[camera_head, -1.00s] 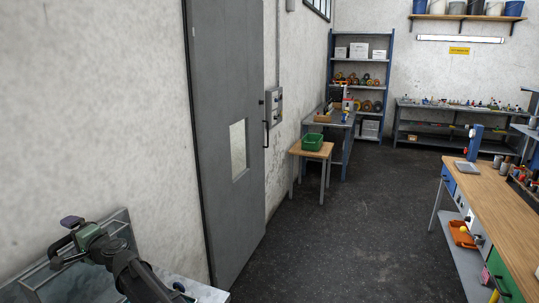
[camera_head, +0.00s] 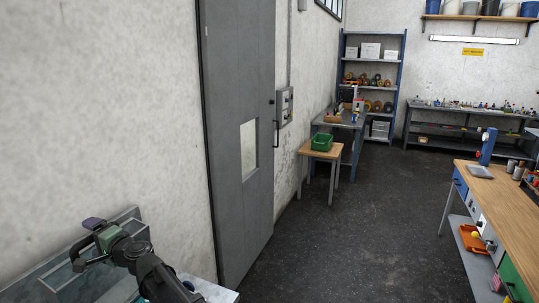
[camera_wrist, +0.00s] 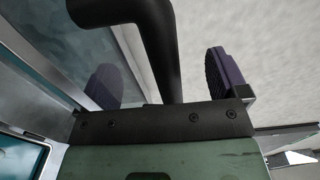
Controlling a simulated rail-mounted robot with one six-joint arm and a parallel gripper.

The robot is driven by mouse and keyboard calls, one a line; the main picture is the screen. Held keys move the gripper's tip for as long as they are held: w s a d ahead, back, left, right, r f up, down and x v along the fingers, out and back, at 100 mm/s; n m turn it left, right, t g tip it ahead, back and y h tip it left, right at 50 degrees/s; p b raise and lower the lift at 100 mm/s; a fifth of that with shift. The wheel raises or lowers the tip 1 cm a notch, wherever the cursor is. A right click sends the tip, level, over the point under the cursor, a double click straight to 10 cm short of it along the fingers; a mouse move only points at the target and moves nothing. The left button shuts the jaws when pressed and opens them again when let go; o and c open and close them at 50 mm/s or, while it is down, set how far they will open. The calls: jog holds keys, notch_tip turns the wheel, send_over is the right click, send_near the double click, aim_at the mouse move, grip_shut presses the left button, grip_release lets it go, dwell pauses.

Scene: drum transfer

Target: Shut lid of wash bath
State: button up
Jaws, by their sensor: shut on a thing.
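The wash bath lid (camera_head: 128,219), a grey metal frame with a glassy pane, stands raised and tilted at the bottom left of the head view. In the wrist view its frame and pane (camera_wrist: 60,50) fill the left side. A thick black bar-like handle (camera_wrist: 150,28) curves down between my purple finger pads. My gripper (camera_head: 85,245) is shut on this handle at the lid; it also shows in the wrist view (camera_wrist: 165,80). The bath below is mostly cut off by the picture edge and hidden by my arm.
A white wall stands close behind the lid, with a grey door (camera_head: 238,150) to its right. A small wooden table with a green bin (camera_head: 322,143) stands farther back. A long workbench (camera_head: 510,200) is at the right. The dark floor between is clear.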

jog(key=shift+o, duration=0.3)
jog(key=shift+s+d+r, duration=0.1)
jog(key=shift+d+r, duration=0.05)
jog(key=shift+d, duration=0.1)
jog(key=shift+o, duration=0.4)
jog(key=shift+f+v, duration=0.1)
jog(key=shift+v, duration=1)
jog(key=shift+f+v, duration=0.15)
jog(key=shift+v, duration=0.95)
jog(key=shift+s+d+f+b, duration=0.3)
jog(key=shift+d+f, duration=0.05)
jog(key=shift+d, duration=0.5)
jog(key=shift+s+d+f+b, duration=0.25)
jog(key=shift+d+f+b, duration=0.1)
jog(key=shift+d, duration=0.45)
jog(key=shift+s+d+f+b, duration=0.3)
jog(key=shift+d+f, duration=0.05)
jog(key=shift+d, duration=0.5)
jog(key=shift+o, duration=1.1)
jog(key=c, duration=0.3)
jog(key=shift+c, duration=0.2)
